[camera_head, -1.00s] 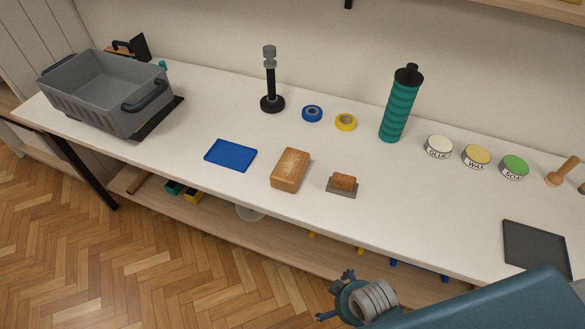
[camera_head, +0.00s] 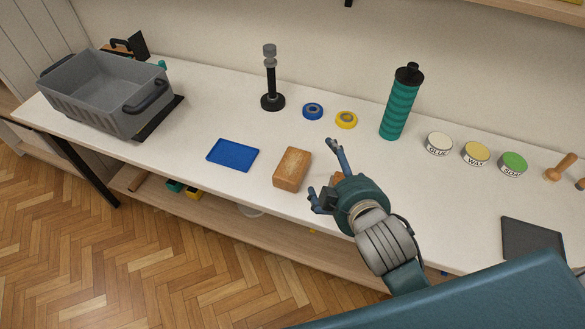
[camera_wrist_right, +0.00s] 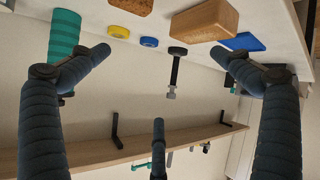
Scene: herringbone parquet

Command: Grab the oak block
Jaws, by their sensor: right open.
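The oak block (camera_head: 292,169), a light-brown wooden block with rounded edges, lies near the front edge of the white bench, right of the blue tray. In the right wrist view the block (camera_wrist_right: 203,21) is at the top, beyond the finger tips and apart from them. My right gripper (camera_head: 322,170) is open and empty, just to the right of the block, fingers spread towards it. In the wrist view the gripper (camera_wrist_right: 160,54) has nothing between its fingers. My left gripper is not in view.
The small brown piece (camera_head: 337,179) is mostly hidden behind my right gripper. A blue tray (camera_head: 232,155) lies left of the block. A black stand (camera_head: 271,80), tape rolls (camera_head: 346,120) and a teal bottle (camera_head: 401,105) stand behind. A grey bin (camera_head: 105,92) stands far left.

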